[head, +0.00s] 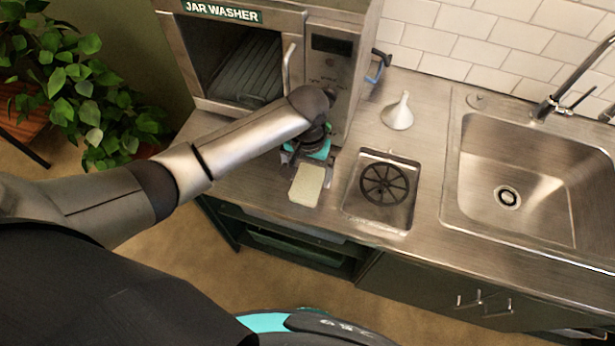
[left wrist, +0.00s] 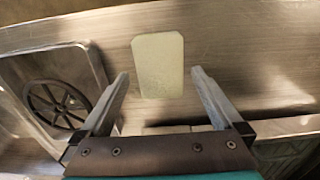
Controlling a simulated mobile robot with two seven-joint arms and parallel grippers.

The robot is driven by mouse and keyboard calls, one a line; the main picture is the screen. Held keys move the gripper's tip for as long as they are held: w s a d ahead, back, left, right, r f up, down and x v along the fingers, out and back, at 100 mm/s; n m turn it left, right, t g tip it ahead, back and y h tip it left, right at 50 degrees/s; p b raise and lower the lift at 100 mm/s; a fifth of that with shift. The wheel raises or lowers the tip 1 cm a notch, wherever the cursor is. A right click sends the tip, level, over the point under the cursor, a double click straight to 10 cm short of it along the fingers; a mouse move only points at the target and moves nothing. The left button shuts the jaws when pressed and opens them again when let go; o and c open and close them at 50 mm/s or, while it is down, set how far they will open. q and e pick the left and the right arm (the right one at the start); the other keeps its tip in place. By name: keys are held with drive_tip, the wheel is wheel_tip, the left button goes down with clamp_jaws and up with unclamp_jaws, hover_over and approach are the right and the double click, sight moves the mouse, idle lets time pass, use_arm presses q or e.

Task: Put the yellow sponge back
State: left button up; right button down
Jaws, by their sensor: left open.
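The sponge (head: 307,185), a pale yellow block, lies flat on the steel counter, left of the square recess. It also shows in the left wrist view (left wrist: 158,62), with its near part between my fingertips in the picture. My left gripper (head: 306,166) is open and empty just behind the sponge, in front of the jar washer. In the left wrist view (left wrist: 160,74) its two fingers stand apart on either side of the sponge. I cannot tell how high the fingertips are above the counter. My right gripper is not in view.
The jar washer (head: 345,75) stands behind my left gripper. A recess with a black spoked wheel (head: 384,184) lies right of the sponge. A white funnel (head: 397,112) stands behind it. The sink (head: 535,180) is farther right. The counter's front edge (head: 300,221) is close to the sponge.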

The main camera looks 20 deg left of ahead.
sight(308, 182)
use_arm(q)
wheel_tip(308, 182, up, 9)
drive_tip(key=shift+f+p, duration=0.2)
drive_tip(key=shift+p, duration=0.25)
drive_tip(key=s+d+f+m+t+h, duration=0.2)
drive_tip(key=s+d+f, duration=0.15)
drive_tip(key=s, duration=0.55)
drive_tip(key=s+a+r+t+y, duration=0.2)
drive_tip(key=s+a+r, duration=0.1)
drive_tip(key=s+a, duration=0.6)
wheel_tip(308, 182, down, 29)
drive_tip(key=g+b, duration=0.2)
drive_tip(key=b, duration=0.7)
drive_tip(key=s+f+b, duration=0.3)
drive_tip(key=s+f, duration=0.2)
drive_tip(key=f, duration=0.3)
drive_tip(key=s+a+f+b, duration=0.1)
drive_tip(key=s+f+b, duration=0.2)
drive_tip(key=s+f, duration=0.3)
drive_tip(key=s+a+f+g+b, duration=0.1)
drive_tip(key=s+f+b, duration=0.2)
drive_tip(key=f, duration=0.8)
drive_tip(key=shift+s, duration=1.2)
